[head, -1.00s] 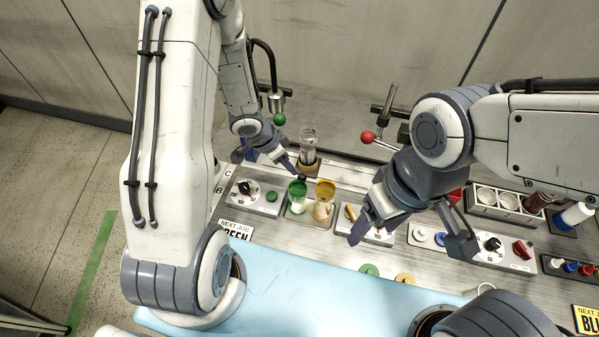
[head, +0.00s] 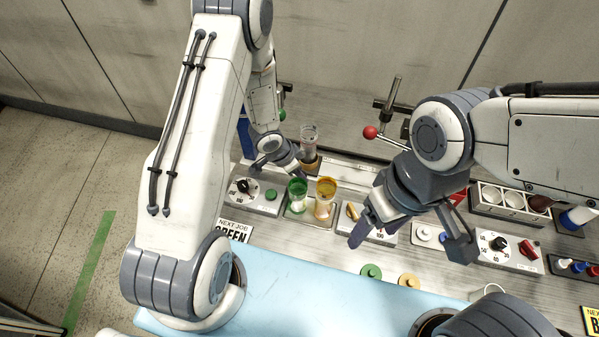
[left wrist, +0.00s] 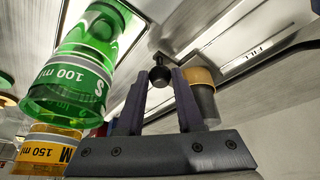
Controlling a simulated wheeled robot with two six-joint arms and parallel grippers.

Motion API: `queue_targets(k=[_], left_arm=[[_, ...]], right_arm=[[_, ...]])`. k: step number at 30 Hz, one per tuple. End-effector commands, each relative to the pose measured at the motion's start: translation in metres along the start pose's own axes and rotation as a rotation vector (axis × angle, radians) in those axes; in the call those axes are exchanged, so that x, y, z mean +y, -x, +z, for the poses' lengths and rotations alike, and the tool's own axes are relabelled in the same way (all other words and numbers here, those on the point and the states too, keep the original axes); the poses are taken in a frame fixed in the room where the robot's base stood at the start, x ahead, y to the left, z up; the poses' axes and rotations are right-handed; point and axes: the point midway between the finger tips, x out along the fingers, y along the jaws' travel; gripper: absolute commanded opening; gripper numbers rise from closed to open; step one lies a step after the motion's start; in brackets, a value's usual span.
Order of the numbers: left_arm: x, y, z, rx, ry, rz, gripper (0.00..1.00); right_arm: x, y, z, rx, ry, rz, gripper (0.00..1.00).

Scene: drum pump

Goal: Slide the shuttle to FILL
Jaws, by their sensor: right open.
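The shuttle's black ball knob (left wrist: 160,75) shows between the two purple fingers of my left gripper (left wrist: 160,80) in the left wrist view. The fingers flank it closely; I cannot tell whether they press on it. A FILL mark (left wrist: 258,52) is on the metal rail to the right. My right gripper (head: 410,238) is open and empty over the bench.
A green cup (head: 297,196) and a yellow cup (head: 325,198) stand on a tray close in front of my left gripper. A dial box (head: 250,195) is to their left. A red-ball lever (head: 371,132) rises behind. A blue mat (head: 290,285) covers the front.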

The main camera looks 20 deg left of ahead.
Motion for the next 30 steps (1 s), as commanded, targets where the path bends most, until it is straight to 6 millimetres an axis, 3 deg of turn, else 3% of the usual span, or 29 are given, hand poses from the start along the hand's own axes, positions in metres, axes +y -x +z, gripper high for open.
queue_targets(k=[1, 2, 30], left_arm=[[-0.0001, 0.0001, 0.0, 0.0, 0.0, 0.0, 0.1], [-0.0001, 0.0002, 0.0, 0.0, 0.0, 0.0, 0.0], [-0.0003, 0.0006, 0.0, 0.0, 0.001, -0.001, 0.0]], right_arm=[[0.0, 0.0, 0.0, 0.0, 0.0, 0.0, 0.72], [0.0, 0.0, 0.0, 0.0, 0.0, 0.0, 0.72], [0.0, 0.0001, 0.0, 0.0, 0.0, 0.0, 0.72]])
